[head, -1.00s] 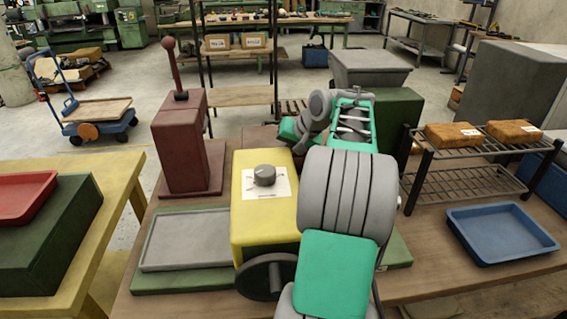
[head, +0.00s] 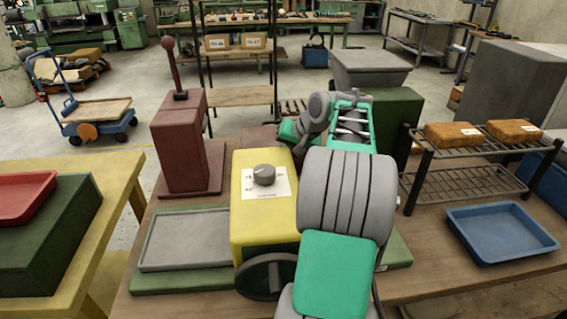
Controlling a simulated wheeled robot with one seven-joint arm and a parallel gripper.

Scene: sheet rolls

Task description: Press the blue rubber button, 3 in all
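No blue rubber button shows in the head view. A yellow machine (head: 250,218) with a grey knob (head: 264,174) on a white label stands in the middle of the wooden table. My grey and green arm rises in front of its right side and reaches over behind it. The arm's far end bends down behind the yellow machine.
A grey tray (head: 185,240) on a green base lies left of the yellow machine. A dark red block with a lever (head: 180,145) stands behind it. To the right are a black wire rack (head: 465,185) and an empty blue tray (head: 502,233).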

